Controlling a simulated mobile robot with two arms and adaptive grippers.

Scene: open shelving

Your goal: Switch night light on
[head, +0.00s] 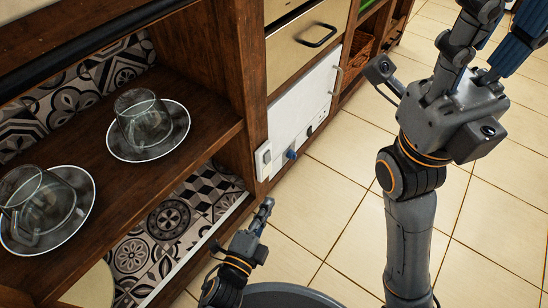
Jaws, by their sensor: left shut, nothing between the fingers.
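A small white unit (264,158), which looks like the night light, is fixed low at the near end of the white panel, beside the wooden post. I cannot tell whether it is lit. My left gripper (267,204) is shut and empty. It points up in the picture towards the white unit, with a visible gap between them. My right gripper is large and close at the upper right. Its grey body (463,112) shows, but its fingertips reach the top edge, so its opening is unclear.
The wooden shelf (185,165) holds two glass cups (143,118) on saucers. A blue knob (291,154) sits on the white panel (305,100) near the unit. A drawer with a dark handle (318,38) is above it. The tiled floor (330,205) is clear.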

